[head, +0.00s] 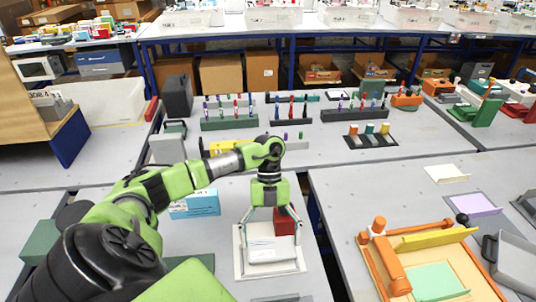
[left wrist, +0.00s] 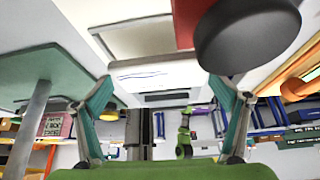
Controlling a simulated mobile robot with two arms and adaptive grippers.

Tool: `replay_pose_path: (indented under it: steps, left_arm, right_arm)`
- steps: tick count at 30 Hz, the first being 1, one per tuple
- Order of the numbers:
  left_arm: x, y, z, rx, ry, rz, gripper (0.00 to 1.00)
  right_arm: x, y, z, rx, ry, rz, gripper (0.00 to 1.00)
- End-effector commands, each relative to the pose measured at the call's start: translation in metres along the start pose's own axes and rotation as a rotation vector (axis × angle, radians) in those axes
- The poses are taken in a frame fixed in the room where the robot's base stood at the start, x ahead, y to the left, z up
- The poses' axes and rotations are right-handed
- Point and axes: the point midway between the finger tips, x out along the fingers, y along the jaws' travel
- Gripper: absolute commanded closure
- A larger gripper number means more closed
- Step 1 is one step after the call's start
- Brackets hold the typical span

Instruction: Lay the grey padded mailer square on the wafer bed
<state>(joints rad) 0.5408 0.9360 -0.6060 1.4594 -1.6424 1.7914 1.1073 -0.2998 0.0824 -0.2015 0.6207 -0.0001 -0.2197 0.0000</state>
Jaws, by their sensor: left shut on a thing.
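My left gripper (head: 270,240) reaches down over the pale wafer bed (head: 240,271) in the head view. Its fingers are spread wide and shut on the sides of the pale grey mailer (head: 268,254), which has small print on it. The mailer lies between the fingers, over the bed; I cannot tell whether it touches the bed. The left wrist view shows the two teal fingertips (left wrist: 163,95) and a pale face of the mailer (left wrist: 160,76) with blue lines between them. My right gripper is not in view.
A red block (head: 284,221) stands right behind the mailer, close to the right finger. A blue-and-white box (head: 196,204) stands to the left. Pen racks (head: 229,121) stand on the bench behind. An orange-framed station (head: 382,275) is on the right bench, across a gap.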

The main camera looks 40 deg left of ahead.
Motion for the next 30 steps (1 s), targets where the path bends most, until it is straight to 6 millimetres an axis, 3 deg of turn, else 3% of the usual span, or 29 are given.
replay_pose_path:
  steps: [3,9,20,21,22,30]
  left_arm:
    - [0.007,0.009,0.008,-0.004,0.002,0.003,0.35]
    - [0.029,0.008,0.021,-0.001,0.002,0.002,0.35]
    - [0.035,0.008,0.025,0.001,0.0,0.002,0.35]
    - [0.036,0.008,0.025,0.0,0.0,0.002,0.08]
    - [0.035,0.008,0.025,0.0,0.0,0.002,0.0]
    - [0.034,0.008,0.024,0.0,0.0,0.002,0.0]
  right_arm:
    - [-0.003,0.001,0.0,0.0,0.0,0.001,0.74]
    - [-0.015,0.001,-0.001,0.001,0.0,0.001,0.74]
    - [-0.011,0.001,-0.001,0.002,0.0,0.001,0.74]
    - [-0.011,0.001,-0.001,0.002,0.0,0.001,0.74]
    - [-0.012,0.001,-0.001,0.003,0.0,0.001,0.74]
    - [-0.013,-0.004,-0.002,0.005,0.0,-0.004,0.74]
